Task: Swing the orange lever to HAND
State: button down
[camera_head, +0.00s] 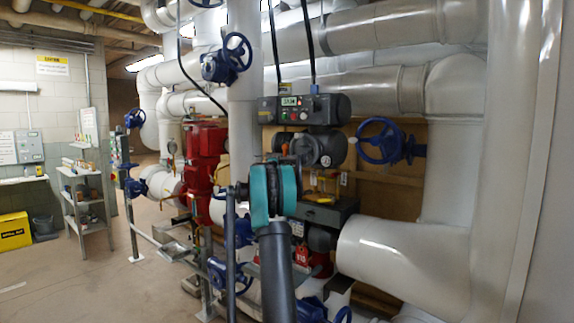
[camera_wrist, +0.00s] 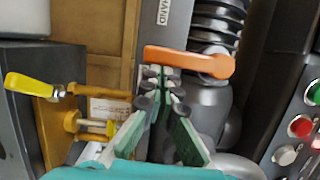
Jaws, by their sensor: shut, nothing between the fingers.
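The orange lever (camera_wrist: 188,62) lies nearly level in the wrist view, with its rounded hub end at the right by a grey housing (camera_wrist: 212,100). A white label reading HAND (camera_wrist: 163,12) is above the lever's left part. My gripper (camera_wrist: 158,80) is shut and empty, its fingertips right at the lever's lower edge toward its left end. I cannot tell whether they touch it. In the head view my arm's teal joint hides the fingers and most of the lever area, in front of the grey actuator (camera_head: 322,150).
A yellow-handled lever (camera_wrist: 30,87) sticks out at the left in the wrist view. A panel with green and red buttons (camera_wrist: 303,125) is close at the right. In the head view a control box (camera_head: 304,109), blue handwheels (camera_head: 380,142) and large white pipes (camera_head: 400,255) surround the spot.

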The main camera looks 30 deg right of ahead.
jog(key=shift+w+a, duration=0.1)
jog(key=shift+w, duration=0.1)
jog(key=w+m, duration=0.1)
jog(key=m, duration=0.2)
jog(key=w+a+m+h, duration=0.1)
jog(key=w+m, duration=0.1)
jog(key=m, duration=0.1)
jog(key=w+a+m+h, duration=0.1)
jog(key=w+m, duration=0.1)
jog(key=m, duration=0.1)
jog(key=shift+w+a+r, duration=0.1)
jog(key=shift+w+r, duration=0.1)
jog(key=shift+w, duration=0.15)
dwell(0.6)
